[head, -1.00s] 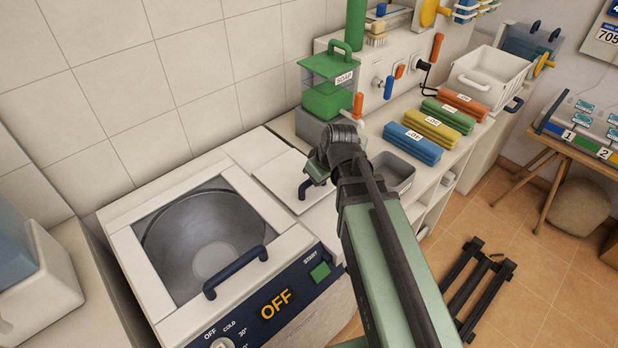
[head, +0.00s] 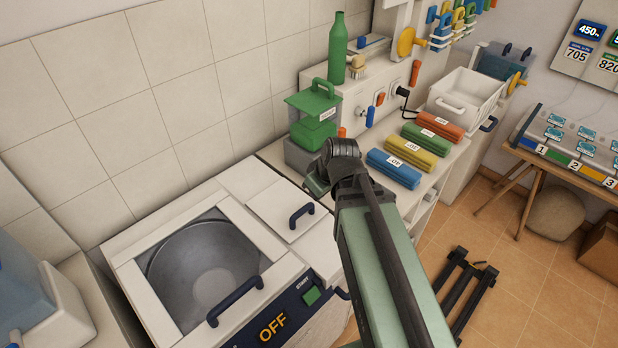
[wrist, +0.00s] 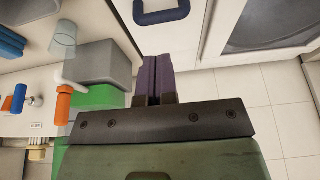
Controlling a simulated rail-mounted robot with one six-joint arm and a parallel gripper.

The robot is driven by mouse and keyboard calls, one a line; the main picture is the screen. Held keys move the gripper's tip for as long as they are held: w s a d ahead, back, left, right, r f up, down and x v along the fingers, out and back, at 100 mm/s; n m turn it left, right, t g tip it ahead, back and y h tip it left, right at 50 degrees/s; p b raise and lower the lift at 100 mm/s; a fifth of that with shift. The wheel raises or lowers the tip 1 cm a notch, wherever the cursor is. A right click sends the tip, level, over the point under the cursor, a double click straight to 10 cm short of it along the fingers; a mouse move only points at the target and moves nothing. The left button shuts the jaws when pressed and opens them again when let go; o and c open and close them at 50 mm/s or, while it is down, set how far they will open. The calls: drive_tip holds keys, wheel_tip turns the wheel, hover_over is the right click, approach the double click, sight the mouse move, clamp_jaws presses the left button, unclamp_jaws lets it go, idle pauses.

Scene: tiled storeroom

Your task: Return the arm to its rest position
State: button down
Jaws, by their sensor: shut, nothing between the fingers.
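My gripper (wrist: 158,82) shows in the wrist view with its two purple fingers pressed together and nothing between them. In the head view my arm reaches up from the lower right. Its wrist end is above the counter, beside the green soap dispenser (head: 313,118) and to the right of the washer's small white lid (head: 285,208); the fingers are hidden there. In the wrist view the fingers point toward a dark blue handle (wrist: 162,14) on a white panel, apart from it.
The washer (head: 142,272) with a window and an OFF display stands at the lower left. Blue, yellow and green folded bundles (head: 394,168) lie on the counter to the right. A green bottle (head: 337,50) stands behind the dispenser. A black floor frame (head: 470,290) is at the lower right.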

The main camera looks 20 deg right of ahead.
drive_tip(key=s+a+f+m+g+h, duration=0.1)
drive_tip(key=s+a+m+g, duration=0.2)
drive_tip(key=s+a+m, duration=0.2)
drive_tip(key=shift+s+f+g+h, duration=0.15)
drive_tip(key=shift+s+g+h, duration=0.2)
drive_tip(key=shift+s, duration=0.25)
idle(0.7)
